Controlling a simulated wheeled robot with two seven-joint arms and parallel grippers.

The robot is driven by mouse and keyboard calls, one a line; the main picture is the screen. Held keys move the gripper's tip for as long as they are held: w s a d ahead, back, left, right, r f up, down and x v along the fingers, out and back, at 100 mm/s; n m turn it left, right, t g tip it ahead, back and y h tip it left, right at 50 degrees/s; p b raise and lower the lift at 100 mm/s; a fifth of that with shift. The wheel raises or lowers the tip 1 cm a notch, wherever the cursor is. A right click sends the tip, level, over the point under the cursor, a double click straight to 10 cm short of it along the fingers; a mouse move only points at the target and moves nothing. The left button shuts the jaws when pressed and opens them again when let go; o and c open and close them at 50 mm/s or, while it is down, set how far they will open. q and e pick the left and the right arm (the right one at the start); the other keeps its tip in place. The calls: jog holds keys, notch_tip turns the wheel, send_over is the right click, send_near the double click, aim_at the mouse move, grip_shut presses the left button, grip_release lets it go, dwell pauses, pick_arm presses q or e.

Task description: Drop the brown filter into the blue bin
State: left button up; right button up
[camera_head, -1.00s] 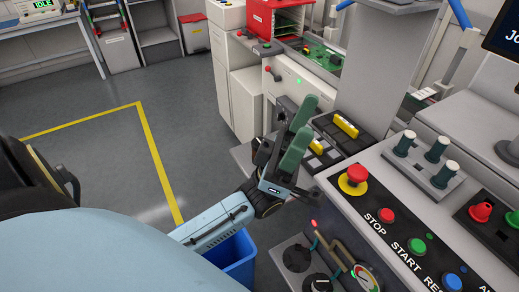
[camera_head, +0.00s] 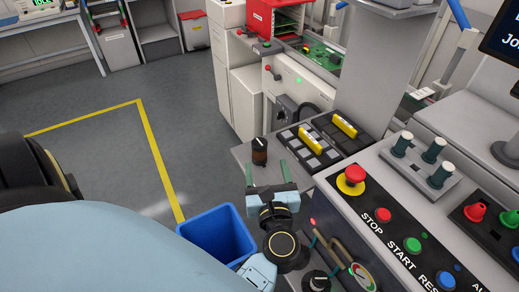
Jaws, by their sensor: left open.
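The brown filter (camera_head: 260,153), a small dark brown cylinder with a black top, stands upright on a grey ledge beside the machine. My left gripper (camera_head: 267,171) is open and empty, with its two green fingers pointing away toward the filter. The filter appears just beyond the fingertips, nearer the left finger; I cannot tell the exact gap in depth. The blue bin (camera_head: 215,236) stands on the floor to the left of and below the gripper, its top open. My left arm hides part of its lower right side. My right gripper is not in view.
The control panel (camera_head: 390,215) with a red stop button stands close on the right. Black trays with yellow pieces (camera_head: 311,141) lie behind the gripper. A gauge and knobs sit below it. The floor left of the bin is clear, with a yellow line.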

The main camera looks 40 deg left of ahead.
aim_at(260, 149)
pick_arm(q)
jog(key=x, duration=0.7)
jog(key=f+p+x, duration=0.1)
jog(key=shift+w+a, duration=0.1)
jog(key=shift+a, duration=0.35)
jog(key=shift+c, duration=0.5)
jog(key=shift+r, duration=0.1)
jog(key=c, duration=1.1)
notch_tip(260, 149, up, 10)
jog(key=p, duration=0.3)
jog(key=shift+f, duration=0.25)
jog(key=shift+r, duration=0.35)
